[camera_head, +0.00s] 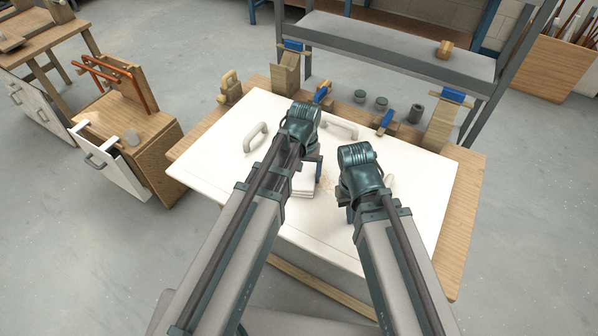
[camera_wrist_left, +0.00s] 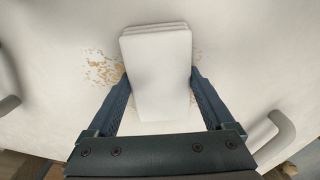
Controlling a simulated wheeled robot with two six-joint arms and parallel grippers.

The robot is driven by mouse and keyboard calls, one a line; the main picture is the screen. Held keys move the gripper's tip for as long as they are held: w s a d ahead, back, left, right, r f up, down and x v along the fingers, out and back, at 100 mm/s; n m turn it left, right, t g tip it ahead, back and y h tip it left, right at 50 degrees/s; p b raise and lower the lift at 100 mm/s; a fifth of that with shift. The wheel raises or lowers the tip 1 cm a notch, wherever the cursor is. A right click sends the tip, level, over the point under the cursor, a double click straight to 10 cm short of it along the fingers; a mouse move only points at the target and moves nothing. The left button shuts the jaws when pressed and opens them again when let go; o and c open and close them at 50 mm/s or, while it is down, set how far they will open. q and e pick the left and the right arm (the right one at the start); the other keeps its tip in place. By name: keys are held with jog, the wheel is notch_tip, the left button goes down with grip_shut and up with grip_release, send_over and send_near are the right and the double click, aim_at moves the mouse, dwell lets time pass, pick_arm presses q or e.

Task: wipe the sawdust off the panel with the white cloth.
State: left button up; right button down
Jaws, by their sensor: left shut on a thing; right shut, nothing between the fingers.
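The white panel (camera_head: 215,150) lies on a wooden table and carries grey handles. My left gripper (camera_wrist_left: 158,95) is shut on the folded white cloth (camera_wrist_left: 157,60), with one finger along each side of it. In the head view the cloth (camera_head: 302,186) shows beside the left wrist, low over the panel; I cannot tell whether it touches. Tan sawdust (camera_head: 327,184) lies on the panel just right of the cloth. In the left wrist view sawdust (camera_wrist_left: 103,68) shows on both sides of the cloth. My right gripper (camera_head: 352,210) is shut and empty over the panel's right part, mostly hidden by its arm.
Handles (camera_head: 256,137) (camera_head: 340,129) stand up from the panel. Along the table's back edge (camera_head: 262,84) are blue-topped clamps (camera_head: 386,120), small dark cylinders (camera_head: 381,103) and a wooden block (camera_head: 229,88). A grey shelf (camera_head: 400,50) stands behind.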

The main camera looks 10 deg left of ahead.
aim_at(321, 190)
pick_arm(q)
jog(key=shift+s+d, duration=0.2)
jog(key=shift+d, duration=0.35)
jog(key=shift+s+d, duration=0.15)
jog(key=shift+d, duration=0.35)
jog(key=shift+s+d+f, duration=0.1)
jog(key=shift+s+d, duration=0.25)
jog(key=shift+d, duration=0.5)
jog(key=shift+s+d, duration=0.3)
jog(key=shift+d, duration=0.5)
